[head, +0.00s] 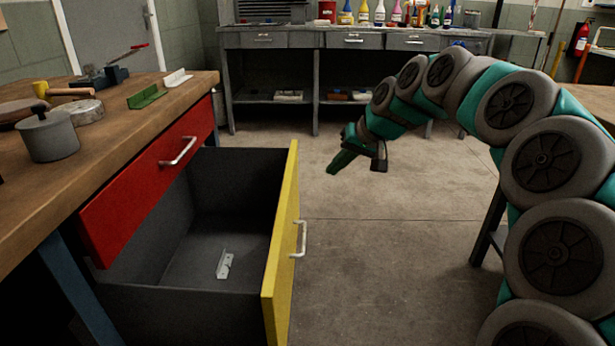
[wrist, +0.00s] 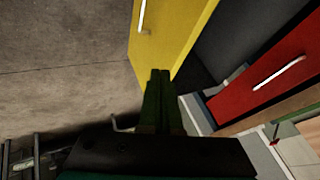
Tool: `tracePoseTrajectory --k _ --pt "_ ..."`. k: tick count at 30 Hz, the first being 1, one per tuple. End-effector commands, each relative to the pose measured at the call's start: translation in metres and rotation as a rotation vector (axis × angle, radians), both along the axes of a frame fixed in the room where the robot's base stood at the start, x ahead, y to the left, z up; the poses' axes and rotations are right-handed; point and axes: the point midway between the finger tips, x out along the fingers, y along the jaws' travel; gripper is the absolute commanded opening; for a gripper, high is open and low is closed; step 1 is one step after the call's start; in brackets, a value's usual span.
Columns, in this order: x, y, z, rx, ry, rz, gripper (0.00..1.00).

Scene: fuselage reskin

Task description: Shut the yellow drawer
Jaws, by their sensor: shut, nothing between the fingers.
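The yellow drawer (head: 281,244) stands pulled far out from the wooden workbench, below the red drawer (head: 151,182). Its dark inside is open to view and holds a small metal bracket (head: 225,264). A silver handle (head: 300,239) is on its yellow front. My gripper (head: 334,172) is in the air to the right of and beyond the drawer front, apart from it in the head view. In the wrist view, my gripper's green fingers (wrist: 160,75) are together and empty, in front of the yellow drawer face (wrist: 175,30). The red drawer appears shut.
The wooden bench top (head: 110,125) carries a grey pot (head: 47,135), a mallet (head: 68,92) and a green angle piece (head: 147,97). A grey back bench (head: 300,58) holds several bottles. The concrete floor (head: 400,230) right of the drawer is clear.

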Motion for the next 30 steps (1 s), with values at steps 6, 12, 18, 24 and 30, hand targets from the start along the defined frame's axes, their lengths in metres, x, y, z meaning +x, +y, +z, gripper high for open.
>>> tracePoseTrajectory --k 6,12,18,24,30 --pt "0.009 0.013 -0.023 -0.001 0.004 0.002 0.0" --pt "0.024 0.031 -0.054 0.0 0.006 0.003 0.0" --pt "0.038 0.05 -0.082 -0.001 0.006 0.004 0.0" --pt "0.038 0.076 -0.079 -0.002 0.003 0.003 0.0" --pt "0.039 0.085 -0.078 -0.001 0.0 0.002 0.0"
